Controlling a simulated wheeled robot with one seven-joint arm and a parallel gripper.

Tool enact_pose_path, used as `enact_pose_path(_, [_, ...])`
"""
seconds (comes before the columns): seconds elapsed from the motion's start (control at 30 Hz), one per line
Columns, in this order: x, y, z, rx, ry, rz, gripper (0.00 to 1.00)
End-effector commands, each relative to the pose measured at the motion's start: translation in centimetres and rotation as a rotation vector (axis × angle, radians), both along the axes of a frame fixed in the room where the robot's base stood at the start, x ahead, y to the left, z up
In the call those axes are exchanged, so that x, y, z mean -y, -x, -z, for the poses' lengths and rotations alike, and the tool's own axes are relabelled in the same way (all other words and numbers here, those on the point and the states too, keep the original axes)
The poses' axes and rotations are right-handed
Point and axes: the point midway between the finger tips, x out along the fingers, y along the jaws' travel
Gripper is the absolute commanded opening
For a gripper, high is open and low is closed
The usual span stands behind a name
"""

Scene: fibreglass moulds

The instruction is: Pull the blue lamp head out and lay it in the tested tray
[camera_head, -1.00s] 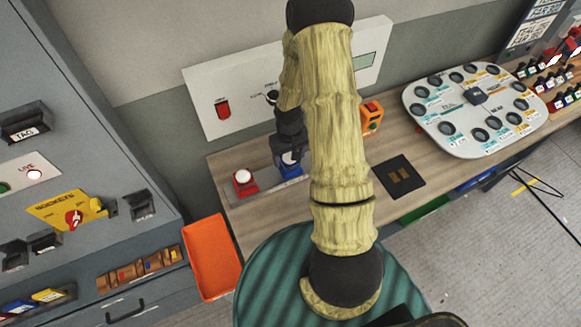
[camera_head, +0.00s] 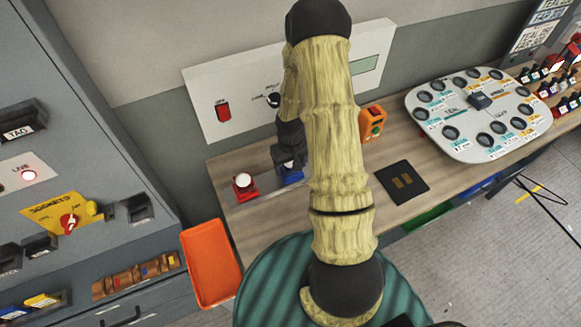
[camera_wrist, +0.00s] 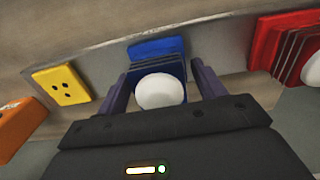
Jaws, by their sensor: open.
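The blue lamp head, with a white dome, shows in the wrist view (camera_wrist: 160,88) on a grey strip. It stands at the bench's back left in the head view (camera_head: 292,176), where my gripper partly covers it. My gripper (camera_head: 289,155) is over it, jaws open. In the wrist view one finger of my gripper (camera_wrist: 160,75) lies on each side of the lamp head, with the dome between them; I cannot tell whether they touch it. I cannot tell which tray is the tested tray; no such label is readable.
A red lamp head (camera_head: 244,187) stands left of the blue one. A yellow socket plate (camera_wrist: 61,86) is on its other side. An orange tray (camera_head: 212,262) is at the bench's left end; green (camera_head: 428,216) and blue (camera_head: 480,187) bins are under its front edge. A black pad (camera_head: 402,181) lies on the bench.

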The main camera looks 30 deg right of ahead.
Motion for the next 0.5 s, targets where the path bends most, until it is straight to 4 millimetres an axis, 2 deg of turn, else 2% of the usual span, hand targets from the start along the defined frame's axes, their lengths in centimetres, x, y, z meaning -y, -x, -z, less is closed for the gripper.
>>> enact_pose_path(0.5, [-0.13,-0.04,0.01,0.000,0.000,-0.005,0.69])
